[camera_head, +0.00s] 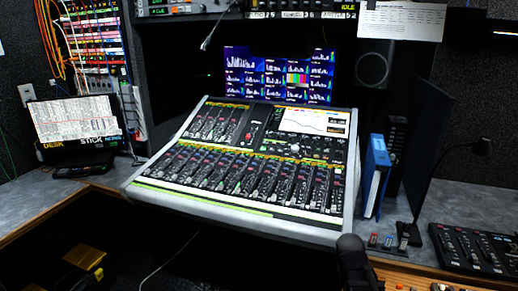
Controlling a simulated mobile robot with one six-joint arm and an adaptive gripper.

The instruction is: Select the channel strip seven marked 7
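The mixing console (248,222) stands in the middle, its sloped face towards me, with a pale frame. A lower bank of channel strips (232,178) runs across its front, with dark faders, small coloured buttons and a yellow-green line above. A shorter bank (217,122) lies behind it at the left, and a lit screen (310,121) is at the back right. The strip numbers are too small to read, so I cannot tell which strip is marked 7. No gripper fingers can be made out.
A dark rounded shape (352,259) rises before the console's front right corner; I cannot tell what it is. A blue binder (375,176) and dark monitor (428,135) stand at the right. A thin microphone (213,32) hangs above.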

